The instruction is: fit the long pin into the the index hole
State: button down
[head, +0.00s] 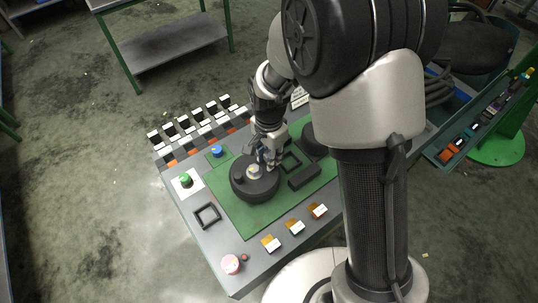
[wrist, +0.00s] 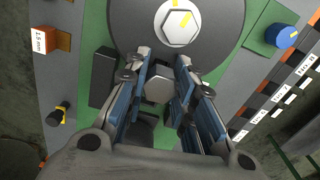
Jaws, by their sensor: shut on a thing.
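My gripper (wrist: 160,78) is shut on a grey hexagonal-headed piece (wrist: 159,88), seemingly the long pin, with the head between the fingertips. In the head view my gripper (head: 267,161) is at the far right side of a round black disc (head: 246,191). The disc also shows at the top of the wrist view (wrist: 226,22), with a light hexagonal nut (wrist: 178,24) at its centre. The pin's shaft is hidden below its head. I cannot make out the index hole, nor whether the pin's tip is in anything.
The disc stands on a green mat (head: 262,215) on a grey table. A black block (head: 305,177) and a square black frame (head: 291,161) are close to the right. A blue knob (head: 217,151) and green button (head: 186,180) are to the left. The front mat area is clear.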

jog(key=shift+r+p, duration=1.9)
jog(key=shift+r, duration=0.85)
jog(key=shift+f+b, duration=2.4)
jog(key=shift+f, duration=0.8)
jog(key=c, duration=1.3)
grip_release()
notch_tip(320, 180, up, 12)
jog(key=shift+r, duration=0.1)
